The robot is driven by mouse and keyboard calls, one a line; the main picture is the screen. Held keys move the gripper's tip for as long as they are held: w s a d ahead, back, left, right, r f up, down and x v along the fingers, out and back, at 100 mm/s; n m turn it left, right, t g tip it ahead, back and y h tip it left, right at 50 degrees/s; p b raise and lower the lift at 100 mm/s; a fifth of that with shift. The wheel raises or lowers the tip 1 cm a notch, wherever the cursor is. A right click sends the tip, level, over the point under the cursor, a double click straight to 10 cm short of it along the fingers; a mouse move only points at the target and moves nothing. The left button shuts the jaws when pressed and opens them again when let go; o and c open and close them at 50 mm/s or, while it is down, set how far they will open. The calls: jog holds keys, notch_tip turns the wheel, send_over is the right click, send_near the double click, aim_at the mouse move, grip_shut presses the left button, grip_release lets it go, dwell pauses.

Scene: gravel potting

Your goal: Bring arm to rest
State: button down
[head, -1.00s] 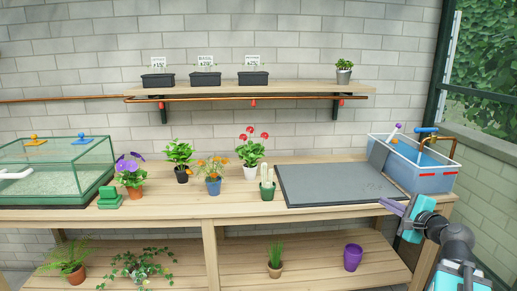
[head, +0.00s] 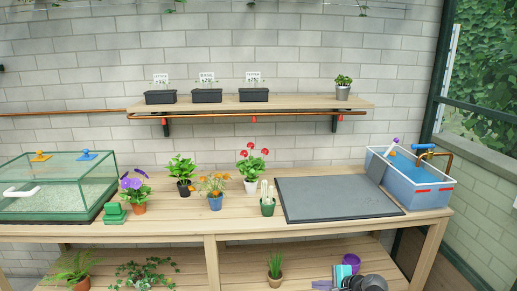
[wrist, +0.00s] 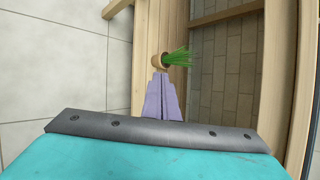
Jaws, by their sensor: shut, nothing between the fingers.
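My gripper (head: 322,285) is low at the bottom right of the head view, in front of the lower shelf. In the wrist view its purple fingers (wrist: 162,98) are together with nothing between them. A grass plant in a terracotta pot (wrist: 160,61) shows just beyond the fingertips in that view. The same grass plant (head: 275,270) stands on the lower shelf in the head view, left of my gripper.
The bench top (head: 180,228) holds several potted flowers, a dark grey mat (head: 335,198), a glass tank (head: 55,190) at left and a blue tub (head: 410,182) at right. A fern (head: 72,266) and a trailing plant (head: 145,275) are on the lower shelf. Planters (head: 207,95) line the wall shelf.

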jog(key=s+a+f+n+g+h+p, duration=0.1)
jog(key=s+a+f+n+g+p, duration=0.4)
jog(key=s+f, duration=0.55)
jog(key=s+a+f+n+g+p, duration=0.1)
jog(key=s+a+f+n+g, duration=0.15)
jog(key=s+a+f, duration=0.55)
jog(key=s+d+f+n+g+h, duration=0.1)
jog(key=s+d+f+n+g, duration=0.1)
jog(key=s, duration=0.4)
jog(key=s+d+f+n+g+h+p, duration=0.1)
jog(key=s+d+f+n+g+h, duration=0.1)
jog(key=s, duration=0.5)
jog(key=s+d+f+n+g+h, duration=0.1)
jog(key=s+d+f+n+g, duration=0.1)
jog(key=s+d+n, duration=0.2)
jog(key=s, duration=0.3)
jog(key=shift+d+n+h, duration=0.3)
jog(key=shift+n+h, duration=0.05)
jog(key=shift+h, duration=0.05)
